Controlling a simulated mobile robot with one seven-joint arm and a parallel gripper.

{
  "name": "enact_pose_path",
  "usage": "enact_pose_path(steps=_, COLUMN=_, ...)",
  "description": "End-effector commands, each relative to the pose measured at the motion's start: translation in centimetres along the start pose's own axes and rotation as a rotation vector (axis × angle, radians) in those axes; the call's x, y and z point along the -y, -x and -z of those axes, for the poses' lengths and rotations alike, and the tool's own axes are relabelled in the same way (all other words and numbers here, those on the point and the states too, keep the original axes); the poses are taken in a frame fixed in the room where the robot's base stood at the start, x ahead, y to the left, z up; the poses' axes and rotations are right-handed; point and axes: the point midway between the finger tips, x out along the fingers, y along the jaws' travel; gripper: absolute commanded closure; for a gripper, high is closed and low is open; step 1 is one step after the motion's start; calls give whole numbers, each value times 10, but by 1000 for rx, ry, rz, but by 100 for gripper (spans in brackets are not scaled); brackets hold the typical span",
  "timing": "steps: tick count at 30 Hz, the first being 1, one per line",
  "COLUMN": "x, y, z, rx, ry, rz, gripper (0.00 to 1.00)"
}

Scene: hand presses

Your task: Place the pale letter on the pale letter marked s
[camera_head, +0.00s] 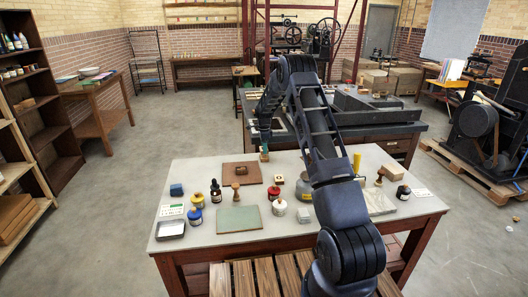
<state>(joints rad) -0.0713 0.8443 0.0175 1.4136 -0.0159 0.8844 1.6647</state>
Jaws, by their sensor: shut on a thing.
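My gripper (264,147) hangs over the far edge area of the grey table, left of my arm. It is shut on a small pale block (265,156), which looks like the pale letter. Only the block's lower part shows below the fingers. Another pale block (279,179), with a dark mark on top, sits on the table a little nearer and to the right of my gripper, apart from it. A third pale block (304,215) stands nearer, beside a white jar. The marks are too small to read, so I cannot tell which is s.
The table (230,154) also holds a brown mat (242,174), a green mat (238,220), a stamp (236,191), a dark bottle (215,191), a red-lidded jar (273,193) and a white jar (279,207). A yellow cylinder (357,162) stands right of my arm. My arm hides part of the table.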

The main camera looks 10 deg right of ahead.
Motion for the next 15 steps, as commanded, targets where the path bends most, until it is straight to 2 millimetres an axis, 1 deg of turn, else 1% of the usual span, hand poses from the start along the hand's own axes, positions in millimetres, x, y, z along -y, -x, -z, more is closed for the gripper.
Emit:
enact_pose_path(steps=1, x=0, y=-9, z=0, rx=0, ry=0, rz=-2, gripper=68)
enact_pose_path(steps=5, x=0, y=-23, z=1, rx=0, ry=0, rz=-1, gripper=68)
enact_pose_path(steps=15, x=0, y=-26, z=0, rx=0, ry=0, rz=0, gripper=68)
